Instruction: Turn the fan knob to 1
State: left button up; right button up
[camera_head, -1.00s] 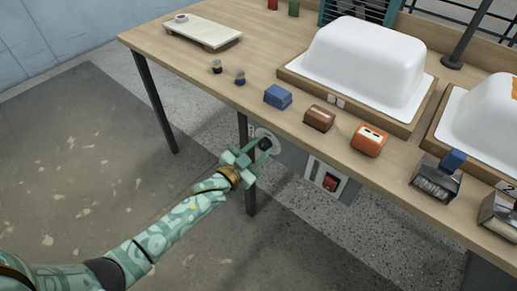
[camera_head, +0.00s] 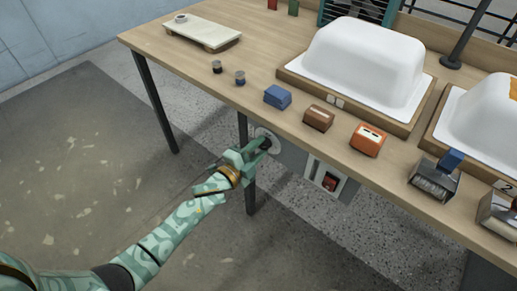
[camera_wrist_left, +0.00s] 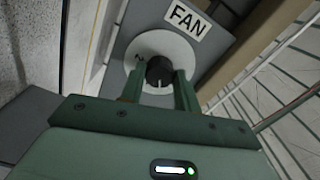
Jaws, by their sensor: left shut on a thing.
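The fan knob (camera_wrist_left: 160,70) is dark and round, with a pale line on its face. It sits on a white round dial (camera_wrist_left: 162,42) on a grey panel below the table edge, beside a FAN label (camera_wrist_left: 187,19). My left gripper (camera_head: 265,146) reaches the dial (camera_head: 273,137) in the head view. In the left wrist view its two green fingers (camera_wrist_left: 160,78) are shut on the knob, one on each side. My right gripper is not in view.
A switch with a red part (camera_head: 330,182) is on the panel to the right. A table leg (camera_head: 250,195) stands beside the gripper.

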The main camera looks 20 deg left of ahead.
pick_arm(q)
jog(key=m, duration=0.3)
jog(key=shift+f+b, duration=0.15)
jog(key=shift+b, duration=0.2)
jog(key=shift+m, duration=1.2)
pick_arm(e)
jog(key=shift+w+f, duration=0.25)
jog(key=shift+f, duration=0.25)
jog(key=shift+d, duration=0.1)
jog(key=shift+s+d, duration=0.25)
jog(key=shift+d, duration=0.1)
pick_arm(q)
jog(key=o, duration=1)
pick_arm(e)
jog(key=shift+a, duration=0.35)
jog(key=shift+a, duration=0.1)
